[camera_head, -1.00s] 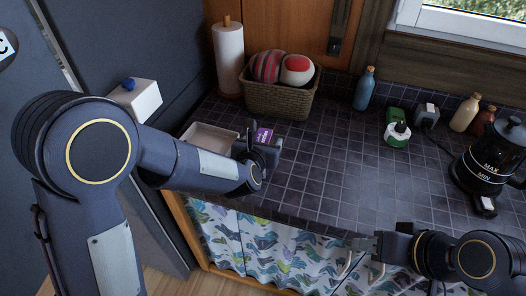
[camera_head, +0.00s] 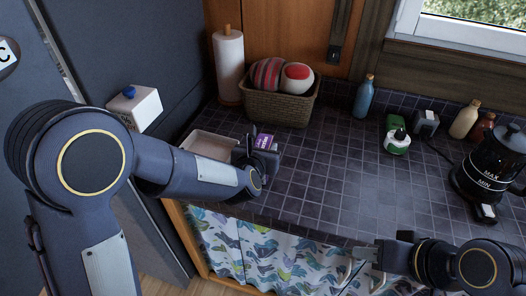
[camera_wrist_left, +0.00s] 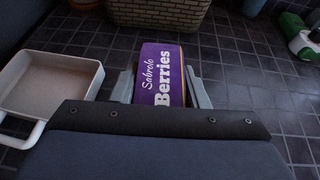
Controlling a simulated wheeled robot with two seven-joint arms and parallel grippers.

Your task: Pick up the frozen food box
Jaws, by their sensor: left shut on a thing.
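The frozen food box is a purple box (camera_wrist_left: 160,78) lettered "Sabrolo Berries" in the left wrist view, between the two fingers of my left gripper (camera_wrist_left: 160,90). My left gripper is shut on it. In the head view the box (camera_head: 264,141) shows as a small purple patch at the end of my left arm, partly hidden by the gripper (camera_head: 258,155). Whether the box touches the counter I cannot tell. My right gripper (camera_head: 368,252) is at the counter's front edge, at lower right, apart from the box; its finger opening is unclear.
A pale tray (camera_wrist_left: 50,82) with a handle lies left of the box. A wicker basket (camera_head: 280,107) with balls and a paper towel roll (camera_head: 229,62) stand behind. Bottles, including a blue one (camera_head: 364,97), and a kettle (camera_head: 492,160) stand right. The tiled counter's middle (camera_head: 330,175) is clear.

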